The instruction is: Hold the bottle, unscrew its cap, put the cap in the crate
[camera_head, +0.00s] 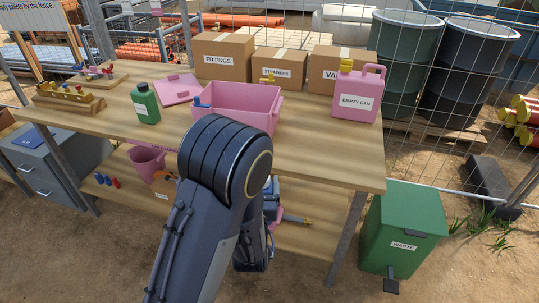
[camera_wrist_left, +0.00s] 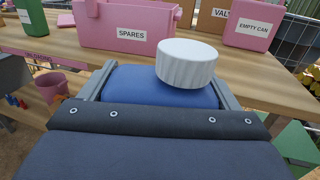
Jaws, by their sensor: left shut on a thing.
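My left gripper (camera_wrist_left: 163,84) is shut on a blue bottle (camera_wrist_left: 135,87), seen in the left wrist view. A white ridged cap (camera_wrist_left: 186,65) sits on top of the bottle, toward the right finger. The lower part of the bottle is hidden by the gripper. The pink crate (camera_wrist_left: 105,28), labelled SPARES, stands on the bench beyond the bottle. The crate also shows in the head view (camera_head: 262,118), partly covered by my arm. My right gripper does not show.
A green bottle (camera_head: 146,104) and a pink lid-like panel (camera_head: 180,90) are left of the crate. Cardboard boxes (camera_head: 222,56) stand behind, and a pink can (camera_head: 358,94) stands right. The bench top (camera_head: 325,155) is clear at front right. A green waste bin (camera_head: 402,228) stands beside it.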

